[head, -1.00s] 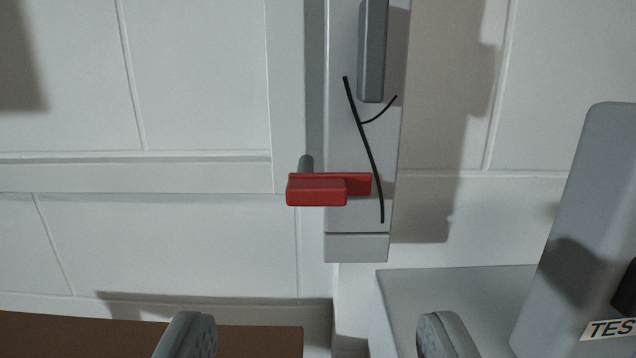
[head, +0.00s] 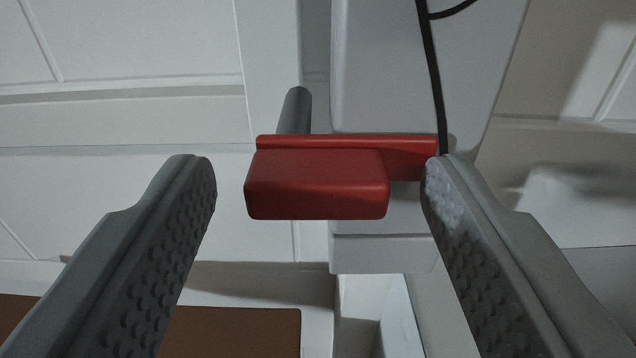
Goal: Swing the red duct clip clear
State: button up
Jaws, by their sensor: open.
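The red duct clip (head: 316,184) is in the middle of the head view. It has a thick block at the front left and a thinner arm that runs right across the grey duct (head: 380,70). A dark grey pin (head: 295,112) stands behind its left part. My gripper (head: 318,165) is open, with one finger on each side of the clip. The left finger is clear of the clip by a small gap. The right finger's tip overlaps the clip's right end in view; I cannot tell whether they touch.
A black cable (head: 434,85) runs down the duct's front to near the right fingertip. A pale panelled wall (head: 130,120) lies behind. A brown surface (head: 250,332) is at the lower left. The space left of the clip looks free.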

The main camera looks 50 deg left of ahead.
jog(key=c, duration=1)
jog(key=n, duration=0.4)
jog(key=shift+s+r+n, duration=0.1)
jog(key=shift+r+n, duration=0.05)
jog(key=shift+n, duration=0.15)
jog(key=n, duration=0.4)
jog(key=shift+s+a+r+n, duration=0.1)
jog(key=shift+a+r+n, duration=0.05)
jog(key=shift+n, duration=0.15)
jog(key=n, duration=0.4)
jog(key=shift+s+a+n, duration=0.1)
jog(key=shift+n, duration=0.2)
jog(key=shift+s+a+n, duration=0.1)
jog(key=shift+s+n, duration=0.05)
jog(key=shift+n, duration=1.95)
